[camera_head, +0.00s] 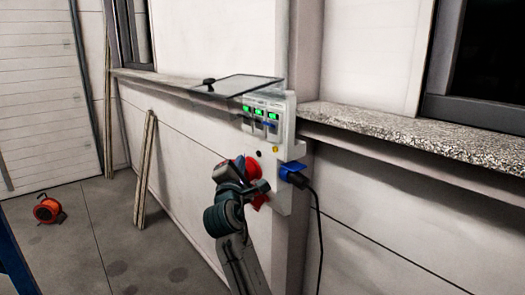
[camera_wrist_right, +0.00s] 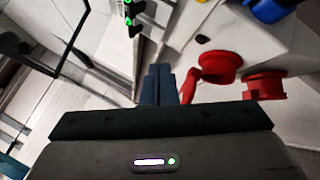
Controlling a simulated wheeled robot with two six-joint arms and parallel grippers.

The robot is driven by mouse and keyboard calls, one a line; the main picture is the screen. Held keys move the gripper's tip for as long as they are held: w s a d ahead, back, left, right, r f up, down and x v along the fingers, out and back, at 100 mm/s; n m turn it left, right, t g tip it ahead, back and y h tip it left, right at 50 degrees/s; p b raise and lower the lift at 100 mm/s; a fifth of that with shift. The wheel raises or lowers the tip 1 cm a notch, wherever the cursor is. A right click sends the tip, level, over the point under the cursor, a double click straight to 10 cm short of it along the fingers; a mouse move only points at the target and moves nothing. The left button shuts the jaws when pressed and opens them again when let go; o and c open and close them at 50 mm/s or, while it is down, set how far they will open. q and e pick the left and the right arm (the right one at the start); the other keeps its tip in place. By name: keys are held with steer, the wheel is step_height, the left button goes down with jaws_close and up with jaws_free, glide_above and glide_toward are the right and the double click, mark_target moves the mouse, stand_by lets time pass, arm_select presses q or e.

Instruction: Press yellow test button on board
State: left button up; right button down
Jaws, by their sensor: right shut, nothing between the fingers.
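The board (camera_head: 283,187) is a pale grey distribution box on the wall corner with green-lit switches (camera_head: 260,112) under a raised clear lid (camera_head: 245,85). The small yellow test button (camera_head: 275,149) sits below the switches, right of a black round spot. My right gripper (camera_head: 262,186) is below and left of the button, in front of the red sockets (camera_head: 252,168). In the right wrist view its fingers (camera_wrist_right: 158,80) are shut with nothing between them, beside a red socket (camera_wrist_right: 217,66). I cannot make out the yellow button there. My left gripper is not in view.
A blue socket (camera_head: 293,168) with a black plug and hanging cable (camera_head: 318,235) is on the board's right. A stone sill (camera_head: 420,137) runs right. Planks (camera_head: 145,170) lean on the wall; an orange cable reel (camera_head: 47,209) lies on the floor.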

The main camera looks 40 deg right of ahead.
mark_target(275, 149)
steer(key=shift+s+r, duration=0.15)
steer(key=shift+r, duration=0.15)
steer(key=d, duration=0.8)
steer(key=shift+w+d, duration=0.35)
steer(key=shift+d, duration=0.05)
steer(key=shift+d, duration=0.15)
stand_by(1.8)
steer(key=shift+d, duration=0.3)
